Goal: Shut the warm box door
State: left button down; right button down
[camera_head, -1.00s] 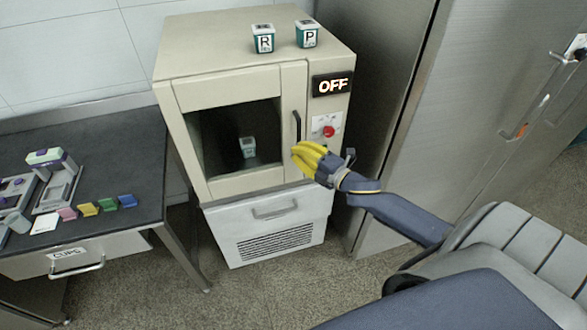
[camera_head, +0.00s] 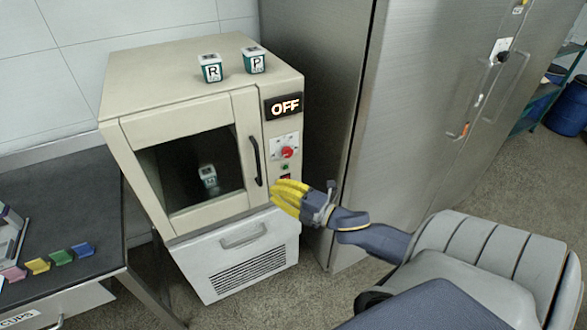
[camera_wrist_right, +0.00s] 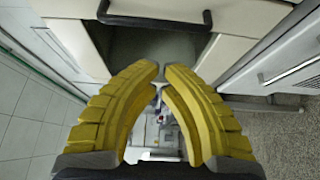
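The warm box (camera_head: 170,65) is a beige cabinet with a display reading OFF. Its door (camera_head: 222,203) has a dark window and a black vertical handle (camera_head: 255,160) on the right side. The door looks flush with the front, though I cannot tell whether a thin gap is left. My right gripper (camera_head: 276,195) has yellow fingers and is in front of the box, just right of and below the handle's lower end. In the wrist view its fingertips (camera_wrist_right: 162,72) almost meet with nothing between them, and the handle (camera_wrist_right: 155,20) shows beyond them. My left gripper is out of view.
Two labelled containers, R (camera_head: 211,69) and P (camera_head: 254,61), stand on the box. Another container (camera_head: 208,176) shows behind the window. A red knob (camera_head: 288,152) is on the control panel. A white drawer unit (camera_head: 240,262) is below, a steel cabinet (camera_head: 410,110) right, a dark table (camera_head: 85,205) left.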

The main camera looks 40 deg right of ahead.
jog(key=shift+v, duration=2.55)
jog(key=shift+d, duration=0.2)
